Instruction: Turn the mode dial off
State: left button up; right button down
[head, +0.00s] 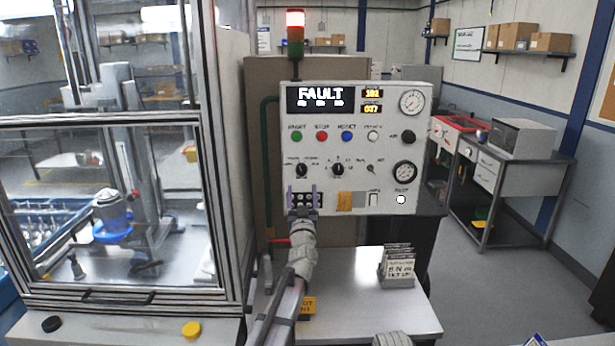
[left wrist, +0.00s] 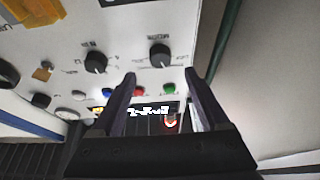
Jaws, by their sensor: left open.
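The white control panel (head: 355,225) carries two black rotary dials, a left dial (head: 302,170) and a middle dial (head: 338,170). Their small labels are too blurred to tell which is the mode dial. My left gripper (head: 303,197) is open and empty in front of the panel, just below the left dial. In the left wrist view, which shows the panel upside down, the left dial (left wrist: 160,55) lies ahead between the two fingers, apart from them. The middle dial (left wrist: 95,62) is outside the fingers. My right gripper is not in view.
Green (head: 297,136), red (head: 322,136) and blue (head: 348,136) buttons sit above the dials. The display (head: 320,99) reads FAULT. A glass-fronted machine (head: 120,220) stands left. A card holder (head: 397,268) stands on the white table (head: 370,318) below.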

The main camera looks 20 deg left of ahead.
aim_at(302, 173)
pick_arm(q)
jog(key=p+x, duration=0.2)
jog(key=x, duration=0.5)
jog(key=shift+w+a+p, duration=0.1)
jog(key=shift+w+p, duration=0.1)
jog(key=shift+p, duration=0.1)
jog(key=shift+c, duration=0.2)
grip_shut()
